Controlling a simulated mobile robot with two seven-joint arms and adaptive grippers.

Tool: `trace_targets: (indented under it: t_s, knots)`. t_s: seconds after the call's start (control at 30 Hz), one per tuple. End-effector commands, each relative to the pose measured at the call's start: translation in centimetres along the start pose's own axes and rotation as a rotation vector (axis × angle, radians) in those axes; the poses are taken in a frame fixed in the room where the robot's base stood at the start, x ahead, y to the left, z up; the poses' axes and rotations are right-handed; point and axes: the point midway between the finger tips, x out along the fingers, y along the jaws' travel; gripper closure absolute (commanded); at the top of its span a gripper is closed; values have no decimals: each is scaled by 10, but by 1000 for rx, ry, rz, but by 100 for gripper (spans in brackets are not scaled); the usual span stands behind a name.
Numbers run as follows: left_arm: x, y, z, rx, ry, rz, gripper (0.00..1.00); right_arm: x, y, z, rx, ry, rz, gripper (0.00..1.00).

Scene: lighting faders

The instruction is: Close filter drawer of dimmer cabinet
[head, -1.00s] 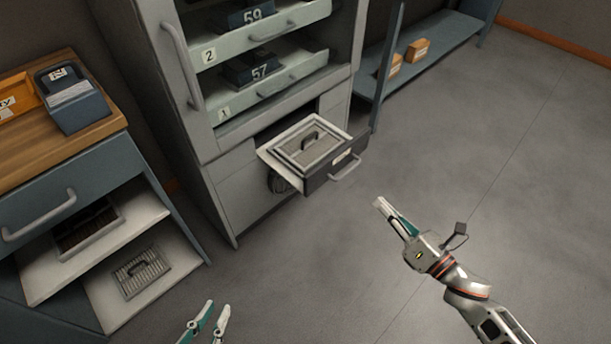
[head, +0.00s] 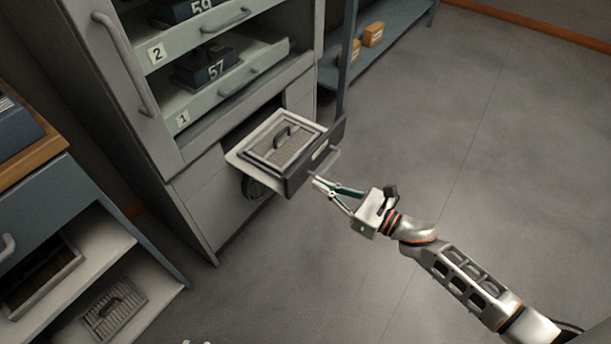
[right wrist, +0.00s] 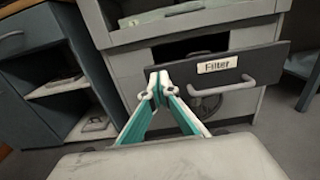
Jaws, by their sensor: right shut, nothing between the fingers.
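The filter drawer (head: 318,160) is pulled out of the lower part of the grey dimmer cabinet (head: 200,190). A grey filter with a dark handle (head: 281,143) lies in it. In the right wrist view the drawer front (right wrist: 265,60) carries a "Filter" label and a bar handle (right wrist: 250,88). Only a sliver of my left gripper (head: 197,342) shows at the bottom edge.
Above the drawer are numbered shelves with dimmer units, such as 57 (head: 207,68). At left stands a blue cabinet (head: 60,205) with open shelves and a second filter (head: 115,308). A blue rack (head: 400,35) holds small boxes. The floor (head: 480,180) at right is clear.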

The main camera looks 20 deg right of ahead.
Motion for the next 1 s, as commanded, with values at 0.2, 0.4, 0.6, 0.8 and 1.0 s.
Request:
trace_targets:
  t_s: [0.2,0.4,0.6,0.8,1.0]
  knots:
    - [0,1,1,-6,0,2,84,35,0,-1,2,0,0,100]
    - [0,2,1,-10,1,5,84,49,0,-1,3,1,0,100]
    - [0,2,-1,-11,5,4,84,51,0,-1,3,1,0,100]
    - [1,2,-2,-11,8,4,84,51,0,-1,3,1,0,100]
    - [1,2,0,-15,4,4,84,54,1,-1,3,1,0,100]
